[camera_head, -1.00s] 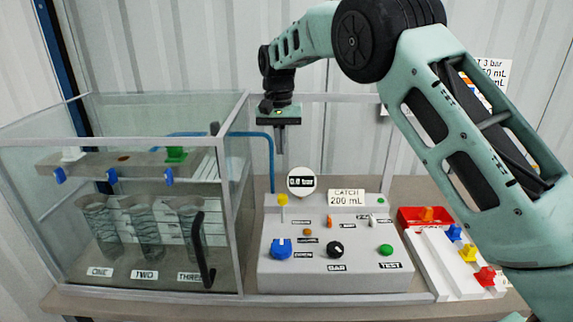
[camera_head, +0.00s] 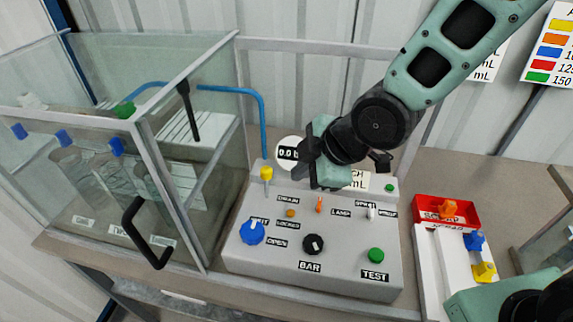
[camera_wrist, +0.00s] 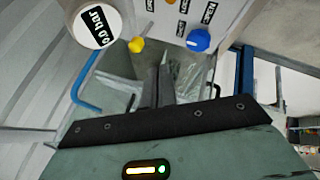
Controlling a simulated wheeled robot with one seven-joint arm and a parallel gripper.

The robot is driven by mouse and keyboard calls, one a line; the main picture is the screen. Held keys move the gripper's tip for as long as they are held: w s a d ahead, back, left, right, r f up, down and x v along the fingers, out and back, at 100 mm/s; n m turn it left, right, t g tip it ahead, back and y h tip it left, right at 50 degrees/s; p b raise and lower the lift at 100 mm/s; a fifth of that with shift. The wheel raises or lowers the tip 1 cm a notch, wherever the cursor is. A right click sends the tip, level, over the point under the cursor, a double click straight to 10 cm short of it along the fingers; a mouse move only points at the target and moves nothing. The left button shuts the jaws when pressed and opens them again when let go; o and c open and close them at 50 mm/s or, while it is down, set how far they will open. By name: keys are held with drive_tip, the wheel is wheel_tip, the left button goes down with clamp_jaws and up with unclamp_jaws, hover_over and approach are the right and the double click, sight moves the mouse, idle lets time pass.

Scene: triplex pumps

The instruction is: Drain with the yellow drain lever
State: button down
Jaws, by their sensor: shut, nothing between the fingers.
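The yellow drain lever (camera_head: 266,175) stands upright at the back left of the grey control panel (camera_head: 375,262), near the DRAIN label. It also shows in the wrist view (camera_wrist: 136,45), just beyond my fingertips and a little left of them. My gripper (camera_head: 304,170) is over the back of the panel, to the right of the lever, turned sideways and partly covering the round pressure display (camera_head: 288,153). In the wrist view my two dark fingers (camera_wrist: 157,75) are together and empty. They appear apart from the lever.
A glass cabinet (camera_head: 140,120) with a black handle (camera_head: 140,230) and tubes inside stands at the left. A blue pipe (camera_head: 262,120) rises behind the panel. Knobs and buttons cover the panel. A red tray (camera_head: 420,207) and coloured pieces lie at the right.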

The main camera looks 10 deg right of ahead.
sight(269, 177)
drive_tip(key=w+a+f+p, duration=0.3)
drive_tip(key=w+a+f, duration=0.1)
drive_tip(key=w+f, duration=0.3)
drive_tip(key=shift+x, duration=1.05)
drive_tip(key=shift+d+p, duration=0.15)
drive_tip(key=shift+p, duration=0.15)
drive_tip(key=shift+w+d+g+p, duration=0.3)
drive_tip(key=shift+w+g, duration=0.2)
drive_tip(key=shift+w, duration=0.15)
drive_tip(key=shift+w+d+b, duration=0.15)
drive_tip(key=shift+w+b, duration=0.25)
drive_tip(key=shift+w, duration=0.2)
drive_tip(key=shift+r, duration=0.1)
